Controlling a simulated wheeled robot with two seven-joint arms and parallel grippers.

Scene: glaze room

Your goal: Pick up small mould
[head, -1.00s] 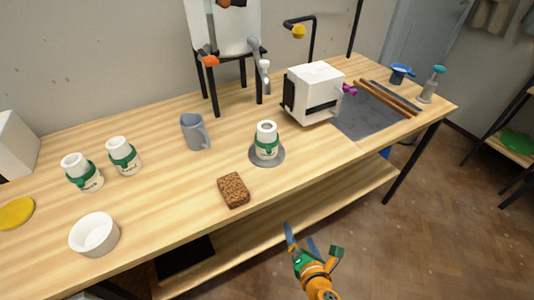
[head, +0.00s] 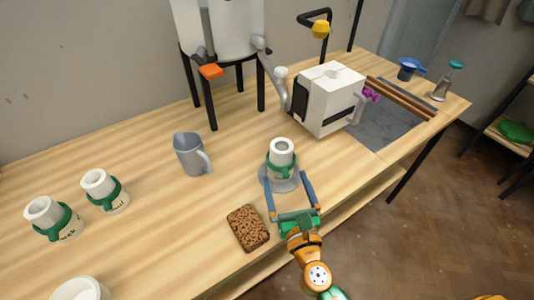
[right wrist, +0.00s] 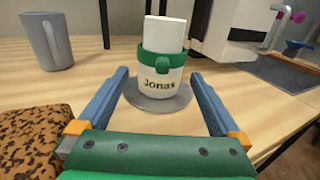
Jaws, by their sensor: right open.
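A white mould (head: 281,160) with a green strap stands upright on a round grey disc (head: 268,181) on the wooden table. In the right wrist view the mould (right wrist: 163,88) bears the name "Jonas". My right gripper (head: 286,178) is open and empty at the near side of this mould. In the right wrist view its two blue fingers point towards the mould, one to each side. Two similar strapped white moulds, one (head: 55,219) and another (head: 104,191), stand at the left. My left gripper is not in view.
A brown speckled block (head: 248,228) lies close left of my right gripper. A grey jug (head: 190,154) stands behind it. A white boxy machine (head: 330,95) stands right of the disc. A white bowl (head: 80,291) is at the lower left. The table front between bowl and block is clear.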

